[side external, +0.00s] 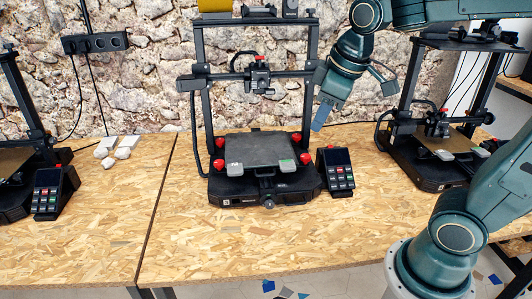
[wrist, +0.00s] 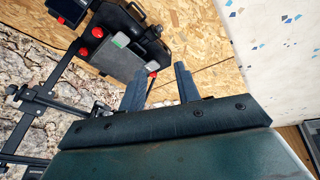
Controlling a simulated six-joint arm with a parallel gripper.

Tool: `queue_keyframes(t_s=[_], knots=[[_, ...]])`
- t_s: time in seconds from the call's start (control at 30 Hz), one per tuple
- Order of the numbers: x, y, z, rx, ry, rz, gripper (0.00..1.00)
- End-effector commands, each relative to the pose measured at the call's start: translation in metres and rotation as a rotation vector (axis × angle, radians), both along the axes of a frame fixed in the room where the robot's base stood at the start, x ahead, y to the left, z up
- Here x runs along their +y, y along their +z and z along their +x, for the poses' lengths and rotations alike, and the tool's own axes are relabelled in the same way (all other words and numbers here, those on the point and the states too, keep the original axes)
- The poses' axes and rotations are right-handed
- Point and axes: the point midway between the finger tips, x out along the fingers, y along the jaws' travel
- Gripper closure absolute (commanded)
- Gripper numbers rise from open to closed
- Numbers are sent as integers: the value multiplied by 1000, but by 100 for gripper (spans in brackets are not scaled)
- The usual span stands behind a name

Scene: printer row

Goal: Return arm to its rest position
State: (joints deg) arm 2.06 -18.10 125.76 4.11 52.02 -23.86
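My arm reaches in from the upper right of the side view. My gripper (side external: 321,118) hangs in the air, pointing down, to the right of the middle printer's frame and above its control screen. In the wrist view my gripper (wrist: 160,73) shows two grey fingers standing apart with nothing between them. It is open and empty.
Another printer (side external: 440,150) stands at right, and one (side external: 20,150) is partly cut off at left. A control screen (side external: 336,172) sits beside the middle printer. Small white pieces (side external: 117,147) lie on the left table (side external: 95,215). The front of the middle table (side external: 240,240) is clear.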

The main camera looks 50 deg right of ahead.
Motion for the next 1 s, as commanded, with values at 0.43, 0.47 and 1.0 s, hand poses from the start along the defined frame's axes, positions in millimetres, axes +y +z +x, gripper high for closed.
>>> queue_keyframes(t_s=[0.43, 0.47, 1.0], knots=[[18, -8, -85, -116, -205, 132, 67], [19, -9, -90, -123, -215, 140, 67], [24, -19, -111, -148, -276, 186, 67]])
